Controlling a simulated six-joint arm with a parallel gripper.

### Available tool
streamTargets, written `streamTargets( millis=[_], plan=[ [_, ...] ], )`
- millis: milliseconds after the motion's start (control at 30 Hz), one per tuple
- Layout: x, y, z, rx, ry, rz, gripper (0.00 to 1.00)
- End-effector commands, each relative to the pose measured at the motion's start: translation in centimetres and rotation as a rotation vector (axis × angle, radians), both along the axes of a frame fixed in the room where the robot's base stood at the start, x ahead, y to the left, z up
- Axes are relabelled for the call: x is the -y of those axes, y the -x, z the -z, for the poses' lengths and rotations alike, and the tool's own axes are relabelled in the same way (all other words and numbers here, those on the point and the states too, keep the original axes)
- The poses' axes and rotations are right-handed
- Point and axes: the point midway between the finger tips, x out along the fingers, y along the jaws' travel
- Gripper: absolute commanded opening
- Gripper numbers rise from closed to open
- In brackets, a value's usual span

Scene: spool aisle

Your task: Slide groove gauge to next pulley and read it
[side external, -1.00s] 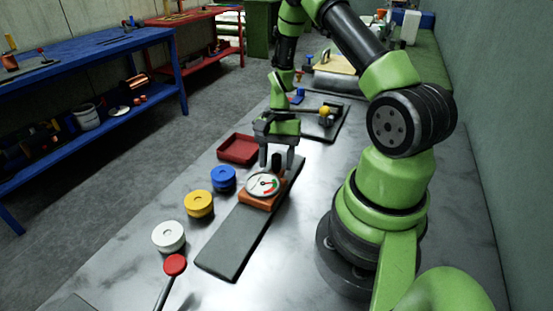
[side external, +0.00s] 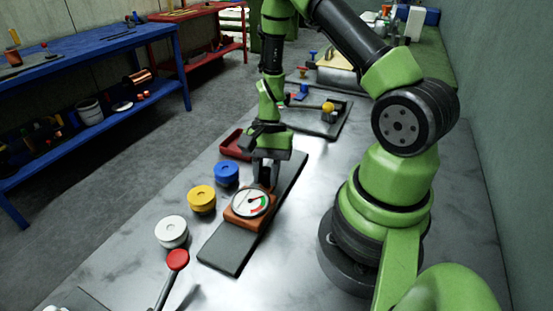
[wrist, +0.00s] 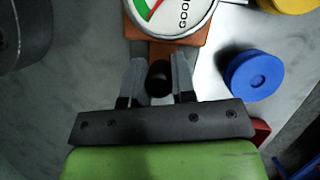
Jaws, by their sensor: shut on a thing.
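The groove gauge (side external: 249,204) is an orange-brown block with a round white dial, sitting on a dark flat strip (side external: 224,247). In the wrist view its dial (wrist: 165,12) is cut off by the top edge and shows green, red and part of the word "GOOD". The needle cannot be read. My gripper (side external: 265,181) is shut on the gauge's black knob (wrist: 159,77), with one finger on each side. The pulleys stand left of the strip: blue (side external: 226,174), yellow (side external: 201,199) and white (side external: 171,231). The gauge is beside the yellow one.
A red tray (side external: 235,145) lies behind the blue pulley, partly hidden by my gripper. A red-knobbed lever (side external: 177,260) stands at the front. A dark plate with a yellow knob (side external: 328,107) lies farther back. The strip's near end is clear.

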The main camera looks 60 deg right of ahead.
Motion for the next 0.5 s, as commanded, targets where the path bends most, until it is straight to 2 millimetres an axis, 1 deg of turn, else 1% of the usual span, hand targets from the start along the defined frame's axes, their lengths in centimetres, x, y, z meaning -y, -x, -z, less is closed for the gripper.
streamTargets(
  millis=[33, 100, 200, 500],
  plan=[
    [-0.8, -0.2, -0.1, 0.005, 0.003, -0.005, 0.00],
    [-1.7, -0.2, -0.1, 0.006, 0.005, -0.003, 0.00],
    [-2.2, -0.1, -0.1, 0.006, 0.007, -0.002, 0.00],
    [-2.3, -0.1, -0.1, 0.007, 0.007, 0.002, 0.00]
  ],
)
